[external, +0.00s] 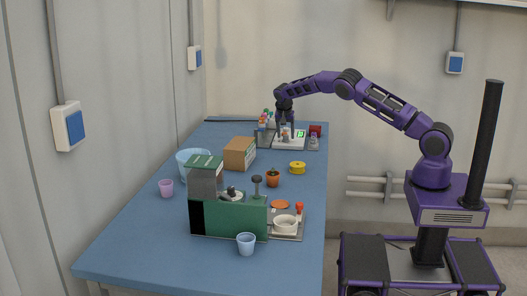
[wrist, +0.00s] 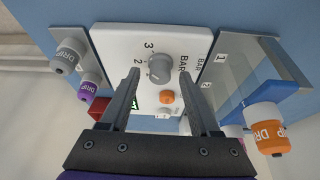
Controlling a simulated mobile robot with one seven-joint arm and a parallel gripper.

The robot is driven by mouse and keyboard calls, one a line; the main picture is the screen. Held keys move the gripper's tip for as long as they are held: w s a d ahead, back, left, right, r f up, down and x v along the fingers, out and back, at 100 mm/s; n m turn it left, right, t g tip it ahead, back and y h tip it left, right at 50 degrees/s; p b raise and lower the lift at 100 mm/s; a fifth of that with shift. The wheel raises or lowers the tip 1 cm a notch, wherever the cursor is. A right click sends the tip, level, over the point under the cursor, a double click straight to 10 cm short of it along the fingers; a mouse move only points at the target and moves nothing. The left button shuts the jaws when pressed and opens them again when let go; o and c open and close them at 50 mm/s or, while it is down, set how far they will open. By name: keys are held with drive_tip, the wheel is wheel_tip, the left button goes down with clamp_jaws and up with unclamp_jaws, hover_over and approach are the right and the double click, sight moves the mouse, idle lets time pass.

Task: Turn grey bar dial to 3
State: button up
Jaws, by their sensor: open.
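The grey bar dial (wrist: 160,68) sits on a white panel (wrist: 120,42) in the wrist view, with a 3 and a 2 printed at its left and BAR at its right. Which number the dial points to is not clear. My gripper (wrist: 162,73) is open, one finger on each side of the dial, with visible gaps; whether the fingertips are level with it is hard to tell. In the external view my gripper (external: 285,118) is over the white panel (external: 286,146) at the table's far end. A green display (external: 300,133) shows on that panel.
An orange knob (wrist: 167,97) is close to the dial. Grey (wrist: 68,56), purple (wrist: 86,88) and orange (wrist: 266,130) DRIP pieces flank the panel. A cardboard box (external: 240,153), yellow spool (external: 297,168) and green machine (external: 228,218) stand nearer on the blue table.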

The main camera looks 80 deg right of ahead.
drive_tip(key=n+t+b, duration=0.1)
drive_tip(key=n, duration=0.2)
drive_tip(key=shift+s+d, duration=0.1)
drive_tip(key=shift+s, duration=0.05)
drive_tip(key=n+t, duration=0.1)
drive_tip(key=n, duration=0.1)
drive_tip(key=n+y, duration=0.1)
drive_tip(key=n, duration=0.1)
drive_tip(key=shift+s+t+b, duration=0.1)
drive_tip(key=shift+t+b, duration=0.3)
drive_tip(key=n, duration=0.2)
drive_tip(key=n+t+y, duration=0.1)
drive_tip(key=n, duration=0.3)
drive_tip(key=shift+s+d+t+y, duration=0.1)
drive_tip(key=shift+d+t+y, duration=0.15)
drive_tip(key=shift+t+y, duration=0.05)
drive_tip(key=shift+a+r+n, duration=0.1)
drive_tip(key=shift+r+n, duration=0.3)
drive_tip(key=shift+n, duration=0.2)
drive_tip(key=p+v, duration=0.2)
drive_tip(key=v, duration=1.5)
drive_tip(key=w+r+t+h, duration=0.1)
drive_tip(key=w+r+h, duration=0.1)
drive_tip(key=w+r, duration=0.2)
drive_tip(key=w+a+r+n+t+h, duration=0.1)
drive_tip(key=w+r, duration=0.4)
drive_tip(key=r, duration=0.5)
drive_tip(key=shift+w+n+t+h+b, duration=0.35)
drive_tip(key=shift+t+h, duration=0.15)
drive_tip(key=shift+t, duration=0.3)
